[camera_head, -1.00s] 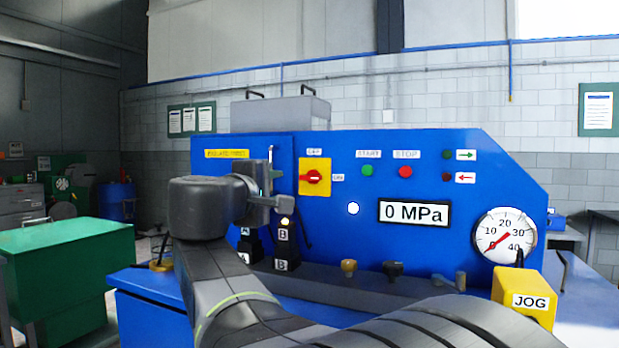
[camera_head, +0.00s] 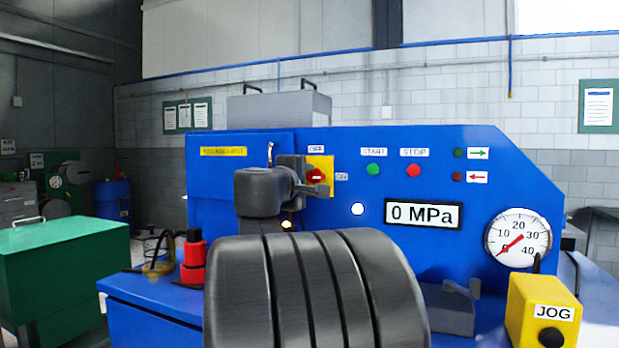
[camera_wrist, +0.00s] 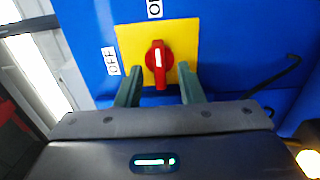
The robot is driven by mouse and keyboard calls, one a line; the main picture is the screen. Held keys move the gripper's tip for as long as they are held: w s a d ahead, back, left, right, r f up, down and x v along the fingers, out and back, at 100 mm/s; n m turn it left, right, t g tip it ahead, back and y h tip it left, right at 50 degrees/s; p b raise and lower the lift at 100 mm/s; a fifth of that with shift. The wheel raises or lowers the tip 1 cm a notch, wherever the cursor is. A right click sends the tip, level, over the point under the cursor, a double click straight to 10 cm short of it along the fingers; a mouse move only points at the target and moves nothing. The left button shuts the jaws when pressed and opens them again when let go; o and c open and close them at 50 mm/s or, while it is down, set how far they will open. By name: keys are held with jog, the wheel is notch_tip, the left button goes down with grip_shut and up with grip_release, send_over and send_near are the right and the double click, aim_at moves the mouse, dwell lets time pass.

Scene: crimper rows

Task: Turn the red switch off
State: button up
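The red switch (camera_head: 316,174) is a round knob on a yellow plate (camera_head: 321,162) on the blue machine panel. It is partly hidden by my gripper (camera_head: 309,188) in the head view. In the wrist view the red switch (camera_wrist: 158,58) shows whole, its white line toward the ON label (camera_wrist: 154,8); the OFF label (camera_wrist: 110,61) is to the left. My gripper (camera_wrist: 160,71) is open, with one green-grey finger on each side of the knob's lower part. I see gaps between fingers and knob; their depth relative to it is unclear.
Right of the switch are a green START button (camera_head: 373,170), a red STOP button (camera_head: 413,171) and a pressure display (camera_head: 422,214). A gauge (camera_head: 518,238) and a yellow JOG box (camera_head: 543,311) stand further right.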

jog(key=shift+x, duration=1)
grip_shut()
